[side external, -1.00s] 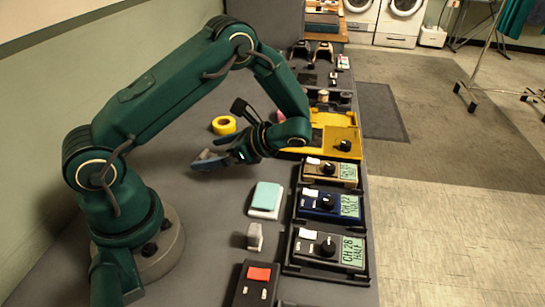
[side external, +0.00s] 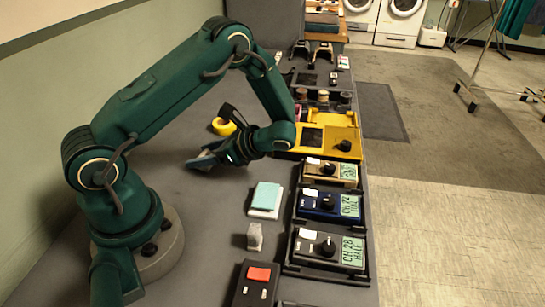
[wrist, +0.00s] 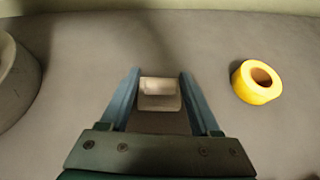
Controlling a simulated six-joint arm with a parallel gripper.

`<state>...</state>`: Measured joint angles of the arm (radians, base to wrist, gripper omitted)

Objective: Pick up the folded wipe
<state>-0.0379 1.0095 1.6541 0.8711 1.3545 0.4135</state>
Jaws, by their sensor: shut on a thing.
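The folded wipe (wrist: 160,90) is a small off-white block between my two fingers in the wrist view. My gripper (wrist: 160,78) is shut on it, with one blue-grey finger at each side. In the side view my gripper (side external: 203,162) is low over the grey table, left of the yellow case. The wipe is mostly hidden by the fingers there, and I cannot tell whether it touches the table.
A yellow tape roll (wrist: 256,82) lies right of my gripper in the wrist view. Teal and white pads (side external: 266,197) and a small clear block (side external: 254,237) stand nearer the camera. A row of boxes with knobs (side external: 328,205) lines the table's right edge.

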